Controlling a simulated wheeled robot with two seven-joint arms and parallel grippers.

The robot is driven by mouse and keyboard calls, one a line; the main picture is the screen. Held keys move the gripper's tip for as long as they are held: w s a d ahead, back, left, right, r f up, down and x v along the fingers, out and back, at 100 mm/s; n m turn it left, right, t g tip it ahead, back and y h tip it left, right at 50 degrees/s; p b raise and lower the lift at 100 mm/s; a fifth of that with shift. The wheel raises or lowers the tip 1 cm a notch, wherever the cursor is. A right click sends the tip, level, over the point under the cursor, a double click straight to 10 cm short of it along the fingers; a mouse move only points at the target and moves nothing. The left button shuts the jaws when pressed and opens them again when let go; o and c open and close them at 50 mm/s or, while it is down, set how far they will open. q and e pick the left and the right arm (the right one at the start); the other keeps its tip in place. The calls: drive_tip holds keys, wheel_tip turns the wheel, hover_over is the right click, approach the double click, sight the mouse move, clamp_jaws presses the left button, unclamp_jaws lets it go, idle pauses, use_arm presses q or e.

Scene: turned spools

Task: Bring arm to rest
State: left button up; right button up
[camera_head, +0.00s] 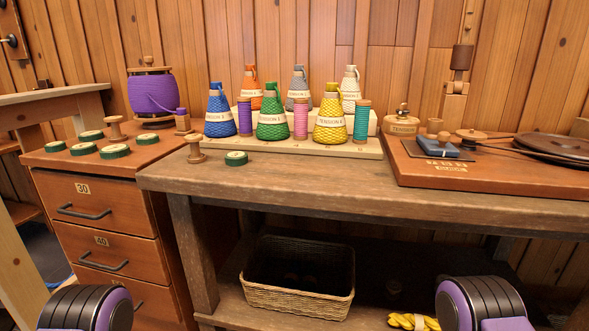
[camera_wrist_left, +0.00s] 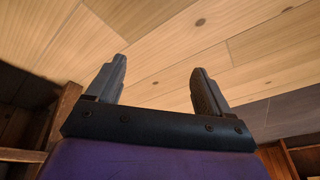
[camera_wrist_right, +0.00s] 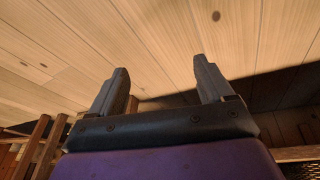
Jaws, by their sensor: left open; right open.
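My left gripper (camera_wrist_left: 155,85) is open and empty in the left wrist view, its two dark fingers apart over the plank floor. My right gripper (camera_wrist_right: 162,87) is open and empty in the right wrist view, also over bare planks. In the head view only parts of my two arms show at the bottom left and bottom right edges; the gripper fingers are out of that view. Both grippers are apart from everything on the workbench (camera_head: 300,180).
Cone spools, such as a blue one (camera_head: 220,112) and a yellow one (camera_head: 331,117), stand on a pale board. A drawer cabinet (camera_head: 110,220) with green discs is at left. A wicker basket (camera_head: 298,296) sits on the lower shelf. A turntable-like board (camera_head: 490,182) lies at right.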

use_arm(q)
wheel_tip(320, 180, up, 33)
drive_tip(key=w+p, duration=0.1)
drive_tip(key=p, duration=3)
drive_tip(key=shift+a+n+t+y, duration=0.3)
drive_tip(key=shift+n+t+y, duration=0.1)
use_arm(e)
wheel_tip(320, 180, up, 33)
drive_tip(key=w, duration=0.1)
drive_tip(key=shift+d+m+t+h, duration=0.25)
drive_tip(key=shift+m+t+h, duration=0.05)
drive_tip(key=shift+t, duration=0.1)
use_arm(q)
drive_tip(key=shift+f, duration=0.1)
use_arm(e)
drive_tip(key=shift+w+f, duration=0.1)
